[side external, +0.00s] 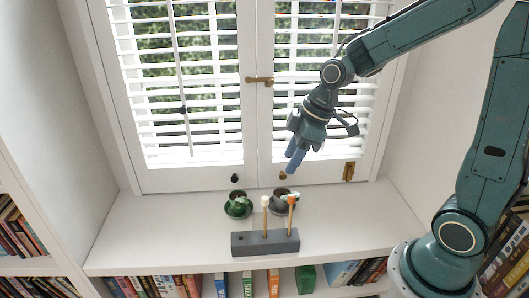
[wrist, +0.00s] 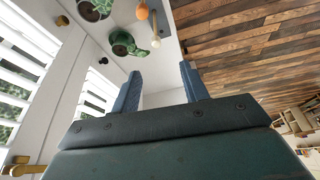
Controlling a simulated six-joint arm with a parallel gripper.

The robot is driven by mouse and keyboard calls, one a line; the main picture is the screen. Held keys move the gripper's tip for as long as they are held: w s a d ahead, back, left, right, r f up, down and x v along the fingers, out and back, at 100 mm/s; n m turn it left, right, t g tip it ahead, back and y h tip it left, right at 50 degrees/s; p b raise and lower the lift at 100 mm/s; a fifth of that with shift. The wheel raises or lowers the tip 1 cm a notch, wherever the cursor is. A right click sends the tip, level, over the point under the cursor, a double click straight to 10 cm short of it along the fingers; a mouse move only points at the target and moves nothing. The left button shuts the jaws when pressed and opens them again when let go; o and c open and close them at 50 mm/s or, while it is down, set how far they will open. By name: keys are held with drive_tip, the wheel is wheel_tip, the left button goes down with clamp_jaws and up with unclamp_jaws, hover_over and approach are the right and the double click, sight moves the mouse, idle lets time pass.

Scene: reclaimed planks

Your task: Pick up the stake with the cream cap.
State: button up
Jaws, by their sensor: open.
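The stake with the cream cap (side external: 265,201) stands upright in a grey block (side external: 258,245) on the white sill. A stake with an orange cap (side external: 291,200) stands in the same block, just to its right. In the wrist view the cream cap (wrist: 155,43) shows beyond the fingertips, with the orange cap (wrist: 142,12) near the top edge. My gripper (side external: 295,158) is open and empty, above and behind the block in the side view, clear of both stakes. Its two blue fingers (wrist: 161,85) show in the wrist view with nothing between them.
Shuttered windows (side external: 205,80) rise behind the sill. Books line the shelves below. The sill's left part is clear.

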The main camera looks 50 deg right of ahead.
sight(266, 197)
drive_tip(key=shift+n+y, duration=0.4)
drive_tip(key=shift+n, duration=0.2)
drive_tip(key=shift+w+d+f, duration=0.1)
drive_tip(key=shift+w+f, duration=0.6)
drive_tip(key=shift+f, duration=0.25)
drive_tip(key=shift+w+d+f, duration=0.1)
drive_tip(key=shift+w+f, duration=0.55)
drive_tip(key=shift+f, duration=0.25)
drive_tip(key=shift+f, duration=0.1)
drive_tip(key=shift+x, duration=4.2)
drive_tip(key=shift+x, duration=2.6)
drive_tip(key=shift+s, duration=0.15)
drive_tip(key=shift+c, duration=0.5)
clamp_jaws()
